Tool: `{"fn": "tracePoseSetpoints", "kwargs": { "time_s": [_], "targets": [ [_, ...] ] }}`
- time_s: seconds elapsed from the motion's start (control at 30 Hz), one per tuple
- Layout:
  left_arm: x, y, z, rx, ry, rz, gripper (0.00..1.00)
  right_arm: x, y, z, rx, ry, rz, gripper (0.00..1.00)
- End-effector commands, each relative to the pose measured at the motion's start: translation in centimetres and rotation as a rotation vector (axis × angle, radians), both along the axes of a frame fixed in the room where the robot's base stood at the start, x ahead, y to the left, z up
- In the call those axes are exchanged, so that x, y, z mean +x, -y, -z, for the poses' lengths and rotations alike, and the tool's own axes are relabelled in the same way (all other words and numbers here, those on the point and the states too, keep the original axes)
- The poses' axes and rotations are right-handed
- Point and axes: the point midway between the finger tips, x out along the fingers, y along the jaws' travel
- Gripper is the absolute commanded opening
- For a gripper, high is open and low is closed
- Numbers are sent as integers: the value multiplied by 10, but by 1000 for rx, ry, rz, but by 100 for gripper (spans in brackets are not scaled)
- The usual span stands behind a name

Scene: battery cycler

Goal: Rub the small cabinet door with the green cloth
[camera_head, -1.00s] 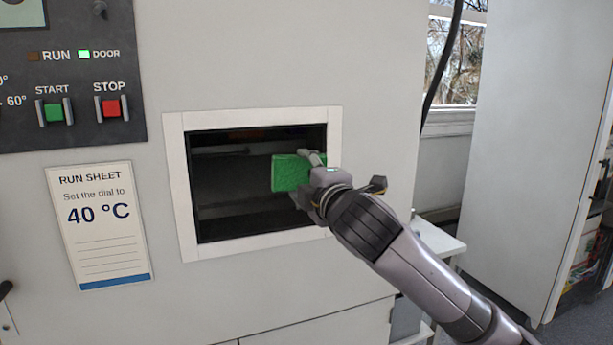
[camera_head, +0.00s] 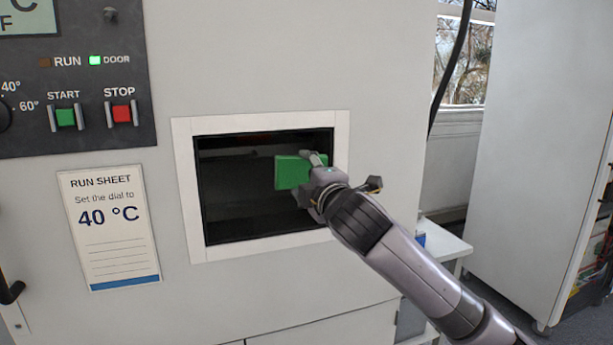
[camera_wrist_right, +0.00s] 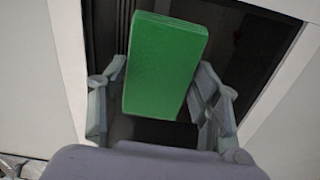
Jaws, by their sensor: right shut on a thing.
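The green cloth (camera_head: 291,172) looks like a flat green block. My right gripper (camera_head: 312,175) is shut on it, in front of the dark window of the small cabinet door (camera_head: 265,252), near that window's right side. In the right wrist view the green cloth (camera_wrist_right: 163,65) sits between the two fingers of the right gripper (camera_wrist_right: 160,90), with the dark window behind it. I cannot tell whether the cloth touches the door. My left gripper is not in view.
A control panel (camera_head: 75,85) with START and STOP buttons is at the upper left, its DOOR light green. A run sheet (camera_head: 109,228) reading 40 °C is below it. A white side table (camera_head: 440,243) and a tall pale cabinet (camera_head: 540,150) stand at the right.

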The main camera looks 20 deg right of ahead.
Motion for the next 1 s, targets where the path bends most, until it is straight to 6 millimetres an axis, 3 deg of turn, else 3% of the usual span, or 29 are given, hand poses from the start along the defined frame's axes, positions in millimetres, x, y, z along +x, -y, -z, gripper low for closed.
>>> {"fn": "tracePoseSetpoints", "kwargs": {
  "time_s": [1.0],
  "targets": [
    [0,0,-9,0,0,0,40,19,-1,-1,0,0,0,35]
  ]
}}
